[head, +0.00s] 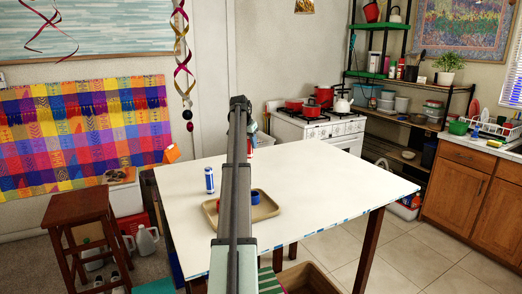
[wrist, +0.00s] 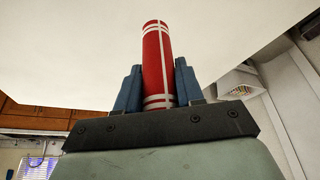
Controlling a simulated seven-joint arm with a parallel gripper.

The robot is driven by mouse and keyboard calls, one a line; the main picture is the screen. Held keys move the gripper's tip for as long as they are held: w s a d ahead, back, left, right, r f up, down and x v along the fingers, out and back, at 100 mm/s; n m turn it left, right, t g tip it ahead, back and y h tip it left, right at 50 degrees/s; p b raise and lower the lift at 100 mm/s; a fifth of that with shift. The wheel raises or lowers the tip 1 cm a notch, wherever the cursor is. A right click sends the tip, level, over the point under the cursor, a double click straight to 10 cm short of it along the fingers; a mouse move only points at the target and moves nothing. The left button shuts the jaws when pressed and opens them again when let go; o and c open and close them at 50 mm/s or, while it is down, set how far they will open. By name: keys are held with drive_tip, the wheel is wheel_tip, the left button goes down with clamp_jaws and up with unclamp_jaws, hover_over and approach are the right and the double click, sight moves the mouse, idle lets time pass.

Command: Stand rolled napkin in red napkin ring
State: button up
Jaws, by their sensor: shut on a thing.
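My gripper (wrist: 157,88) is shut on a red rolled napkin with white stripes (wrist: 155,50), with one blue finger on each side of it. In the head view my arm hides most of the gripper, and a bit of the red napkin (head: 250,143) shows just right of the arm, over the far part of the table. A tan tray (head: 270,212) lies on the table, partly behind my arm. A blue ring (head: 255,198) is on the tray. A small red piece (head: 218,205) shows at the arm's left edge; I cannot tell if it is the red ring.
A blue and white roll (head: 209,180) stands on the white table (head: 320,190), left of the tray. The table's right half is clear. A wooden stool (head: 85,215) stands left of the table, and a stove (head: 320,125) is behind it.

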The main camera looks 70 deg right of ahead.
drive_tip(key=w+a+r+n, duration=0.1)
drive_tip(key=w+a, duration=0.2)
drive_tip(key=a, duration=0.5)
drive_tip(key=w+a+r, duration=0.1)
drive_tip(key=w+a, duration=0.2)
drive_tip(key=a, duration=0.5)
drive_tip(key=s+a+f+m, duration=0.1)
drive_tip(key=s+a+f, duration=0.2)
drive_tip(key=a, duration=0.8)
drive_tip(key=shift+s+a+m, duration=0.3)
drive_tip(key=shift+s+a, duration=0.1)
drive_tip(key=shift+s, duration=0.7)
drive_tip(key=shift+f, duration=3.95)
drive_tip(key=shift+f, duration=0.7)
drive_tip(key=o, duration=1.1)
